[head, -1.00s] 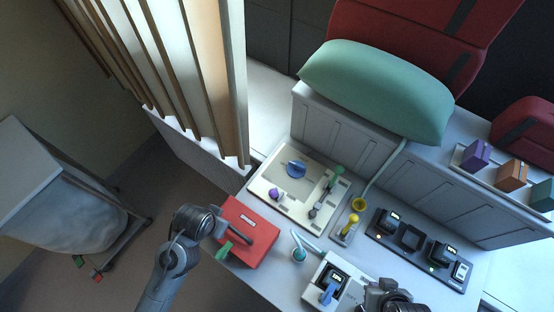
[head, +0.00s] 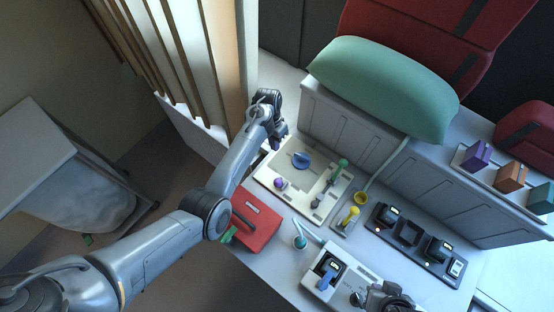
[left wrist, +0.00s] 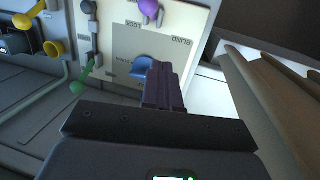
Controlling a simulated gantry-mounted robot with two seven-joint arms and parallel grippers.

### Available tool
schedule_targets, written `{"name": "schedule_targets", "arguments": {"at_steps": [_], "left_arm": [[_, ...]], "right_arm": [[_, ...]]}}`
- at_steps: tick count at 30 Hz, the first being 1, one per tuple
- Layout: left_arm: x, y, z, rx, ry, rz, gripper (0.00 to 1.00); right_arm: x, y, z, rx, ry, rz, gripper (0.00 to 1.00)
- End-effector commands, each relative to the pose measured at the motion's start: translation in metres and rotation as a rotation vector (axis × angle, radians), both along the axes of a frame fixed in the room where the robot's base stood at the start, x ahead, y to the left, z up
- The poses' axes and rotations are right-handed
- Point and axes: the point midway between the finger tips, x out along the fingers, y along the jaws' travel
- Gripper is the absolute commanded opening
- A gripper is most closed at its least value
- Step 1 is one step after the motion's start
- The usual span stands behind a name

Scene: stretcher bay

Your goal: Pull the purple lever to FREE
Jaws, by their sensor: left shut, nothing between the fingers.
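The purple lever (head: 280,184) shows as a round purple knob near the left corner of a cream panel (head: 308,211). In the left wrist view the purple knob (left wrist: 149,8) is at the top edge, with labels reading LOCK and BLIND nearby. A blue knob (head: 301,160) sits mid-panel, and a green-handled lever (head: 342,164) is at its right side. My left gripper (head: 280,141) is shut and empty, beyond the panel's far left edge and apart from the purple knob. Its dark fingers (left wrist: 163,85) partly cover the blue knob in the left wrist view. My right gripper (head: 388,298) is only partly visible at the bottom edge.
A red box (head: 258,224) stands beside the panel, partly behind my left arm. A yellow lever (head: 349,214), a black device row (head: 414,241) and a white unit with a blue handle (head: 328,279) lie to the right. Slatted screen (head: 215,60) stands close left of my gripper.

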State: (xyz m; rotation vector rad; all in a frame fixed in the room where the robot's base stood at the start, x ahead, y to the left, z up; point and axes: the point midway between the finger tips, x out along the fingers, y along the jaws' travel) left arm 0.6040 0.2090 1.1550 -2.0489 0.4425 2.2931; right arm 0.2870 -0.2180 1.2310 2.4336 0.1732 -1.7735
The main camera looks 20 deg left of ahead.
Motion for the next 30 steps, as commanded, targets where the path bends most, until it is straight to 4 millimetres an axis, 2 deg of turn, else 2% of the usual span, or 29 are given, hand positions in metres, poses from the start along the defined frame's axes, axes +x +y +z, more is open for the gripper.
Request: {"name": "schedule_targets", "arguments": {"at_steps": [6, 15, 22, 24, 30], "left_arm": [[-0.004, -0.005, -0.027, -0.001, 0.004, -0.003, 0.00], [-0.009, -0.012, -0.075, -0.001, 0.002, -0.002, 0.00], [-0.013, -0.017, -0.103, -0.001, 0.000, -0.001, 0.00], [-0.024, -0.021, -0.099, 0.000, 0.003, -0.001, 0.00], [-0.039, -0.028, -0.109, 0.000, 0.002, -0.002, 0.00]], "right_arm": [[0.000, 0.000, -0.012, 0.000, -0.001, 0.000, 0.00], [0.001, 0.000, -0.058, -0.001, -0.001, 0.000, 0.00], [0.001, 0.000, -0.085, -0.001, -0.001, 0.000, 0.00], [0.000, 0.000, -0.074, -0.002, 0.005, 0.000, 0.00], [0.001, 0.000, -0.067, 0.000, -0.005, 0.000, 0.00]]}}
